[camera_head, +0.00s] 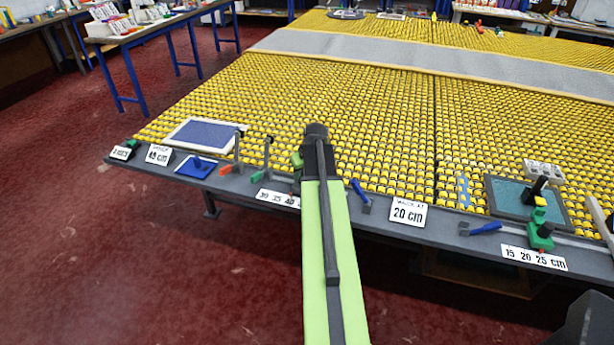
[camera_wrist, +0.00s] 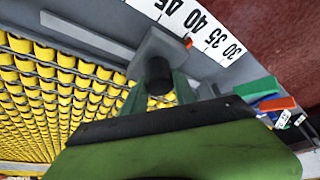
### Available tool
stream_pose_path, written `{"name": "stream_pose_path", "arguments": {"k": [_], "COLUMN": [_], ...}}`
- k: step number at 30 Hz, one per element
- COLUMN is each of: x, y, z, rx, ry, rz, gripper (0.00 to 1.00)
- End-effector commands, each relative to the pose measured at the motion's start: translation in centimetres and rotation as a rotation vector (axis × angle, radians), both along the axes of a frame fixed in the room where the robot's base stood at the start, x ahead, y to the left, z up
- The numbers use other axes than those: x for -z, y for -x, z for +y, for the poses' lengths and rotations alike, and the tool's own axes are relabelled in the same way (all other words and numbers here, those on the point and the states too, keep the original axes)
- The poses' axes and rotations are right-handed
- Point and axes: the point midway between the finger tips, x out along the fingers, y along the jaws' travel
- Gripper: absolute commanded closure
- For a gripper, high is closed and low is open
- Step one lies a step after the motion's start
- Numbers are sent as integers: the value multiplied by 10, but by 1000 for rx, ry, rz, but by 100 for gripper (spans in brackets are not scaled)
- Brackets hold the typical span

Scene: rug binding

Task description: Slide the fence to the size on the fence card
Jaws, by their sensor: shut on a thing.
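A grey fence block (camera_wrist: 150,48) with a black knob (camera_wrist: 158,76) stands on a rail at the table edge in the wrist view. My gripper (camera_wrist: 160,88) is shut on the knob, with a green finger on each side. A small red pointer (camera_wrist: 188,42) on the block faces the white scale (camera_wrist: 205,32), near the 40 and 35 marks; its exact reading is unclear. In the head view, my arm hides most of this fence, and the scale (camera_head: 275,198) shows partly. Two cards stand on the edge: a "45 cm" card (camera_head: 158,154) and a "20 cm" card (camera_head: 407,212).
Red-footed and green-footed posts (camera_head: 237,152) (camera_head: 267,157) stand left of my gripper. Red floor in front is free.

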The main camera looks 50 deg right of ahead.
Motion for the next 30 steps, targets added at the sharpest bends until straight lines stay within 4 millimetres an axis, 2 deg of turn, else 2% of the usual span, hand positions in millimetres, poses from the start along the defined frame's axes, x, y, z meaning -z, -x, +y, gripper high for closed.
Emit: {"name": "stream_pose_path", "arguments": {"k": [5,6,11,23,26,30], "x": [1,1,1,-5,-16,-41], "y": [6,7,10,15,18,27], "z": [-2,-3,-7,-12,-11,-7], "rx": [4,6,12,19,20,20], "ry": [-7,-7,-5,-3,-4,-4], "rz": [7,7,6,5,5,5], "gripper": [100,65,45,45,45,45]}}
